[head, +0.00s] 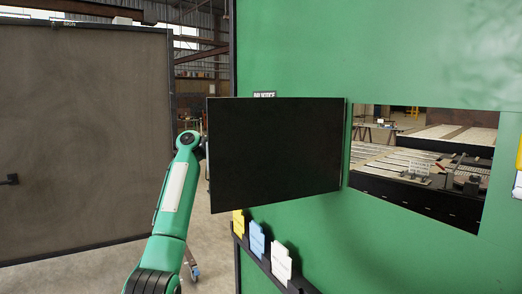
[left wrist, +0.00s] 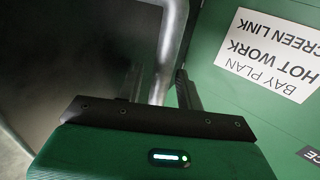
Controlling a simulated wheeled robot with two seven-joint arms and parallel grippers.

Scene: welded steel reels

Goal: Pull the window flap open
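The window flap (head: 275,150) is a dark panel in the head view. It stands swung out from the green wall, its right edge beside the window opening (head: 425,160). My left arm reaches up from below to the flap's left edge, and the flap hides its gripper there. In the left wrist view my left gripper (left wrist: 162,88) has its two dark fingers apart, with a grey bar handle (left wrist: 172,40) seen between them. Gaps show beside the bar, so the fingers do not look closed on it. The flap's dark face (left wrist: 75,45) fills the left. My right gripper is not in view.
The green wall (head: 390,50) fills the right. A ledge with yellow, blue and white cards (head: 257,240) runs below the flap. A large grey-brown panel (head: 80,140) stands at left, with open floor between. A white notice (left wrist: 270,50) lies right of the gripper.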

